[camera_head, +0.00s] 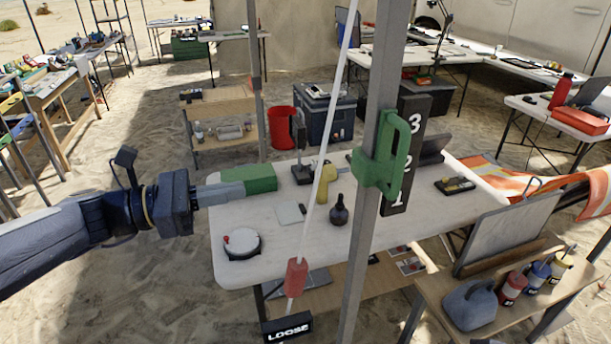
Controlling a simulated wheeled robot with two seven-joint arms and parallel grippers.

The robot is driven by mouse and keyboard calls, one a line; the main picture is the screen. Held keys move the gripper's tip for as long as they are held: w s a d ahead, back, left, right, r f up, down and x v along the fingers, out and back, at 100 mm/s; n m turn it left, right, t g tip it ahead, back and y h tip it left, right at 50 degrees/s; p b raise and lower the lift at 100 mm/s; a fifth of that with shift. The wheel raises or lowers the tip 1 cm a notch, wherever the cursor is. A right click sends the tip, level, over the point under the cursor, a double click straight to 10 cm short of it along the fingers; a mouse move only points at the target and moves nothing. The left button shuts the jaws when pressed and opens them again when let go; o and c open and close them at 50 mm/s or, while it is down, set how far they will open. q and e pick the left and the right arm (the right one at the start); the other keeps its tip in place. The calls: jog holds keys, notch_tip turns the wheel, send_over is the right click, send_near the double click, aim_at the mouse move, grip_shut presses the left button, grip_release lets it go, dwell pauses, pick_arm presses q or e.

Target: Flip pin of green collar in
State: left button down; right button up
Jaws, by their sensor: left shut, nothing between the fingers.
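The green collar (369,171) sits around the upright grey metal pole (361,265), right of the picture's middle. A green loop-shaped part (408,150) sticks out on its right side; I take it for the pin, swung outward. My left gripper (265,180) comes in from the left and points right. Its long grey fingers end in a green section, shut together and empty. It is well left of the collar and apart from it. My right gripper is not in view.
A white rope (312,200) with a red cylinder (296,277) hangs left of the pole, above a black "LOOSE" sign (288,328). A black 3-2-1 board (397,195) stands behind the collar. The white table (250,222) holds a round device (242,243) and a dark bottle (338,212).

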aim_at(325, 174)
pick_arm(q)
jog(key=p+x, duration=0.1)
jog(key=x, duration=1.2)
jog(key=shift+p, duration=0.3)
jog(key=shift+d, duration=0.15)
jog(key=shift+x, duration=1.05)
jog(key=shift+s, duration=0.1)
